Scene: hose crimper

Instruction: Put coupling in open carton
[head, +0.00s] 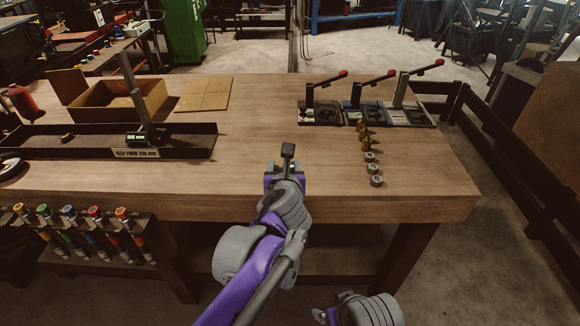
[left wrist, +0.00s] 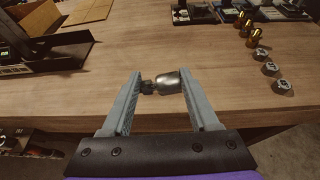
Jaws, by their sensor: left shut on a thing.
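My left gripper (head: 285,168) is over the front part of the workbench, near the middle of its front edge. In the left wrist view its two fingers (left wrist: 162,98) are shut on a silver metal coupling (left wrist: 169,83), with a darker narrow end at the left finger. In the head view a dark piece (head: 287,150) stands up at the gripper's tip; I cannot tell whether it is the coupling. The open carton (head: 122,108) is brown, at the back left of the bench, left of and well beyond my left gripper. Its inside is partly visible. Only part of my right arm shows, at the bottom edge.
A black tray (head: 60,147) with an upright gauge (head: 138,105) stands in front of the carton. A flat cardboard piece (head: 205,94) lies beside it. Three lever tools (head: 358,112) stand at back right, with brass fittings (head: 364,141) and grey nuts (head: 376,181) before them. The bench's middle is clear.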

